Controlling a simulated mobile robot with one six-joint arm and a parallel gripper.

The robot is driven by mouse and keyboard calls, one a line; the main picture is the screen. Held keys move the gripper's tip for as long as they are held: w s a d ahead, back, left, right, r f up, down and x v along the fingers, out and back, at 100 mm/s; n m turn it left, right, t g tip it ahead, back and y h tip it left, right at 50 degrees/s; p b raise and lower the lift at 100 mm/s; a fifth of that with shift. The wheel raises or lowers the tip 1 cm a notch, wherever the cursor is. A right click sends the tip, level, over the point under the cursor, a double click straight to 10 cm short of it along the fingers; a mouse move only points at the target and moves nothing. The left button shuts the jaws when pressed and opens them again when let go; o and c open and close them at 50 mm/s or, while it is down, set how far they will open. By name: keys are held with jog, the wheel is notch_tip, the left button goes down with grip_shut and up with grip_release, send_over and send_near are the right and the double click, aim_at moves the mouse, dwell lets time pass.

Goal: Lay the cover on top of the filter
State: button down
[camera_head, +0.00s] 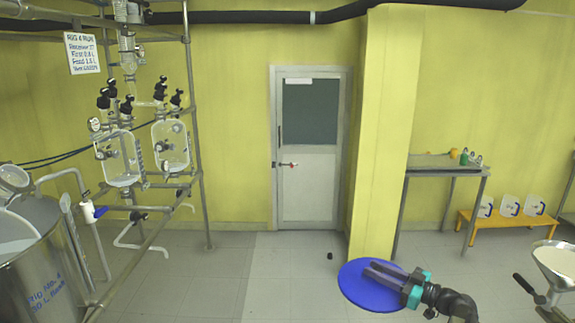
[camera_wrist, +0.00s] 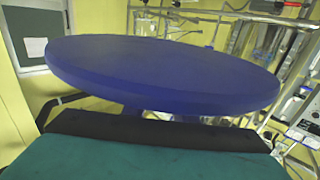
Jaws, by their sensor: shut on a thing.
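The cover is a round blue disc (camera_head: 360,291), seen low and right of centre in the head view. It also fills the upper middle of the wrist view (camera_wrist: 165,72). My gripper (camera_head: 385,272) is shut on the cover, with its dark fingers lying across the disc. The cover is held in the air above the floor. I cannot tell for sure which thing is the filter; a white funnel-like bowl (camera_head: 556,262) stands at the right edge, apart from the cover.
A steel vessel (camera_head: 45,265) stands at the left beside a pipe rack with glass reactors (camera_head: 120,158). A door (camera_head: 309,150) is in the back wall. A metal table (camera_head: 445,168) and an orange bench (camera_head: 508,219) stand at the right. The middle floor is mostly clear.

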aim_at(345, 291)
jog(key=shift+n+g+y, duration=0.5)
jog(key=shift+g+y, duration=0.1)
jog(key=shift+g, duration=0.2)
jog(key=s+a+f, duration=0.1)
jog(key=a, duration=0.2)
jog(key=s+a+f, duration=0.1)
jog(key=a, duration=0.3)
jog(key=s+a+f+b, duration=0.1)
jog(key=a, duration=0.2)
jog(key=shift+s+a+f, duration=0.2)
jog(key=shift+s+a, duration=0.05)
jog(key=shift+s, duration=0.15)
jog(key=shift+s+a+r, duration=0.1)
jog(key=shift+s+r, duration=0.15)
jog(key=shift+s, duration=0.3)
jog(key=shift+w+t, duration=0.1)
jog(key=shift+t, duration=0.2)
